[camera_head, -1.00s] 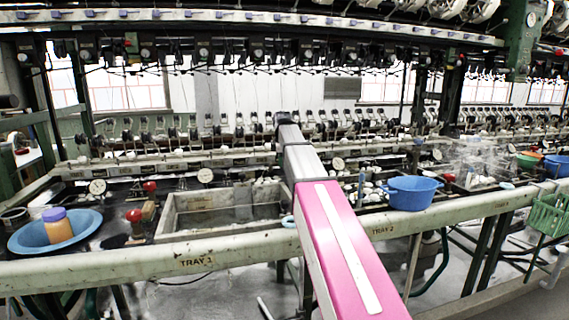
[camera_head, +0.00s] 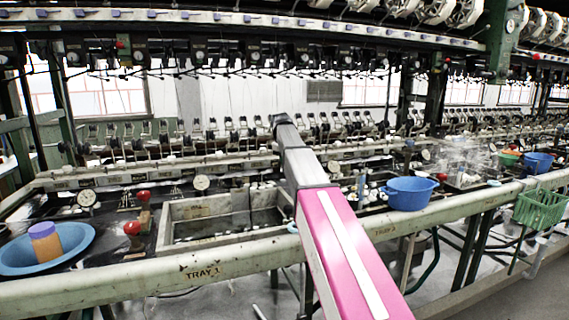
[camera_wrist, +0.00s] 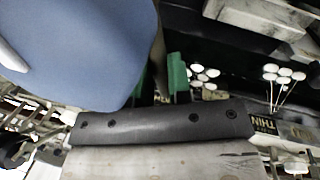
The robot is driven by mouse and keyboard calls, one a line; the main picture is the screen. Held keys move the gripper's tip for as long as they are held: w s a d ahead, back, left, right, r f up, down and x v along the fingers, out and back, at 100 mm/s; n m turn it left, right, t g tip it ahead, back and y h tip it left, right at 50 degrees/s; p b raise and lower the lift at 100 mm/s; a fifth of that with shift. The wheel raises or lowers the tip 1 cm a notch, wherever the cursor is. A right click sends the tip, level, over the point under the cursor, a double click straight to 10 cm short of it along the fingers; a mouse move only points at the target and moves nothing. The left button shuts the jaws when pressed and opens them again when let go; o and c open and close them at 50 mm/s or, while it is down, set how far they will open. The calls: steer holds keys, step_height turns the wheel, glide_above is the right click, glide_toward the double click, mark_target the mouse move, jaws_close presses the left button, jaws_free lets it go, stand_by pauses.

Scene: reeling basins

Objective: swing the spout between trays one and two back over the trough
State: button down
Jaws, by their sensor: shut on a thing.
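In the wrist view my gripper (camera_wrist: 160,80) shows as two green finger pads above a dark bar. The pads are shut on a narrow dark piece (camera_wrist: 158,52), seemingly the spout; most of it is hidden. A large smooth blue-grey shape (camera_wrist: 70,45) fills the upper left and covers part of the left pad; I cannot tell what it is. In the head view my arm reaches over the front rail between the tray 1 and tray 2 labels. It hides my gripper and the spout there. The stone-grey trough (camera_head: 180,238) lies just left of the arm.
A pale green rail (camera_head: 120,287) runs along the front. A blue bowl with an orange jar (camera_head: 45,243) stands at left. A blue basin (camera_head: 410,192) and a green basket (camera_head: 541,210) are at right. Red knobs (camera_head: 132,228) stand left of the trough. Reeling machinery crosses behind.

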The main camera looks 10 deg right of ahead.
steer(key=shift+w+d+m+g, duration=0.25)
steer(key=shift+d+m, duration=0.3)
steer(key=shift+m, duration=0.35)
steer(key=shift+w+d+m+g, duration=0.2)
steer(key=shift+d+m, duration=0.3)
steer(key=shift+m, duration=0.4)
steer(key=c, duration=1.1)
jaws_free()
steer(key=shift+o, duration=0.2)
step_height(320, 180, up, 11)
steer(key=a, duration=0.2)
steer(key=shift+s+f, duration=0.2)
